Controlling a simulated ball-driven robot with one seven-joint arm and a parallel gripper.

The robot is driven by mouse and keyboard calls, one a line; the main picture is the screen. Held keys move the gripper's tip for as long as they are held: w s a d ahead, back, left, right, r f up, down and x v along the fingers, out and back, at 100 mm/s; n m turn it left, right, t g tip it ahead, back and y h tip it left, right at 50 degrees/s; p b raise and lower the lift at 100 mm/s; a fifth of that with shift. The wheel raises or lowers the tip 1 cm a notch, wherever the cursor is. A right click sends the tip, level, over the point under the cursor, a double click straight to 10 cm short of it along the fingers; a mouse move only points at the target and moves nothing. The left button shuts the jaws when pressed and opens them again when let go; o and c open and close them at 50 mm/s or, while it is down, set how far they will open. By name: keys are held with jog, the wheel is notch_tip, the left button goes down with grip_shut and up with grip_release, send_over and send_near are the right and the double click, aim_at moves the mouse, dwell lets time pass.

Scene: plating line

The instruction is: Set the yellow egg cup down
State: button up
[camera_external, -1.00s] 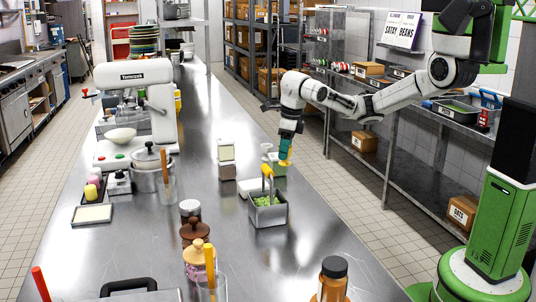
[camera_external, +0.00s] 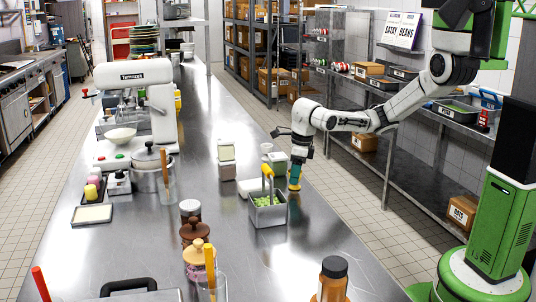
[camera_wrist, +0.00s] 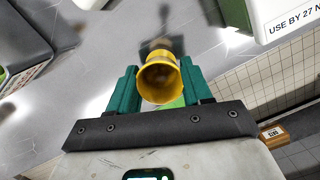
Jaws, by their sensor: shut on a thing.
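The yellow egg cup (camera_external: 294,187) is between the fingers of my gripper (camera_external: 295,176), low over the steel counter (camera_external: 330,262) near its right edge. In the wrist view the egg cup (camera_wrist: 158,84) shows its open rim toward the camera, with the teal fingers of my gripper (camera_wrist: 159,86) shut on either side of it. A dark reflection or shadow lies on the counter just beyond the cup. I cannot tell whether its foot touches the counter.
A steel bin (camera_external: 268,215) of green pieces with a yellow-handled tool stands just left of my gripper. Pale boxes (camera_external: 277,165) stand behind it. A shelf rack (camera_external: 430,185) stands across the aisle.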

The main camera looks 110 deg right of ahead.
jog(key=shift+f, duration=0.15)
jog(key=o, duration=1)
jog(key=shift+o, duration=0.2)
notch_tip(320, 180, up, 12)
jog(key=s, duration=0.1)
jog(key=shift+s+a, duration=0.3)
jog(key=shift+a, duration=0.1)
